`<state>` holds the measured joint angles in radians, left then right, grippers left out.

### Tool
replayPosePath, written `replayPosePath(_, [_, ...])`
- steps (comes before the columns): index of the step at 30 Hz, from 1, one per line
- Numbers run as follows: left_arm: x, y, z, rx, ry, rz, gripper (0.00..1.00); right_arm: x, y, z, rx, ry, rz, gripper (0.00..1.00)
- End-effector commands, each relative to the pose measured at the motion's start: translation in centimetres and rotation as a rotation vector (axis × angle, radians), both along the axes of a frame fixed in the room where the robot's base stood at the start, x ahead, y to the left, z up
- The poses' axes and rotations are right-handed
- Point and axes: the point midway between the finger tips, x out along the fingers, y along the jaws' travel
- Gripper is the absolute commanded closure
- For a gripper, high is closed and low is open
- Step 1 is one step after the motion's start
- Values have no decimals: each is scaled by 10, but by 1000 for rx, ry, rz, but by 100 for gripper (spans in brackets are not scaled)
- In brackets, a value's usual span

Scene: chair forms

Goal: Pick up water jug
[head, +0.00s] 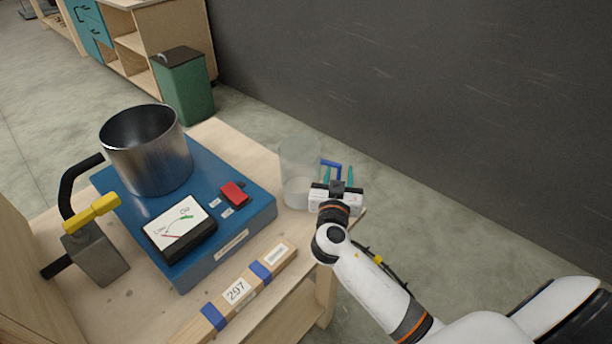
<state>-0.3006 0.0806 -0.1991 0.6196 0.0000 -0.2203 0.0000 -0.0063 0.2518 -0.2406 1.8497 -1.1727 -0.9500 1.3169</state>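The water jug (297,172) looks like a clear, see-through cylinder. It stands upright at the right end of the wooden table, beside the blue box. A small blue part (331,163), perhaps its handle, shows at its right side. My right gripper (338,176) is at the jug's right side, by this blue part. Its two teal fingertips stand apart on either side of the blue part. I cannot tell whether they touch it or grip it. My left gripper is not in view.
A steel pot (147,155) and a meter (180,228) sit on the blue box (245,215). A labelled wooden bar (262,281) lies in front. A grey block with a yellow handle (92,213) stands left. A green bin (183,90) and dark wall (430,90) are behind.

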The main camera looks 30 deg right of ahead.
Motion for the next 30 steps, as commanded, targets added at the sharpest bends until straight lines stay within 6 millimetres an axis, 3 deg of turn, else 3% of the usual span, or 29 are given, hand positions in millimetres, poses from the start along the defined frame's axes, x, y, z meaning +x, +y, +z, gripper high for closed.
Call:
replayPosePath(4, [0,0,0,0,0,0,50,0,0,0,0,0,0,63])
replayPosePath(11, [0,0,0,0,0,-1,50,0,0,0,0,0,0,99])
replayPosePath(12, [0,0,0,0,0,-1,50,0,1,0,0,0,0,100])
replayPosePath(30, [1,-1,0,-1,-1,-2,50,0,1,6,1,-6,0,100])
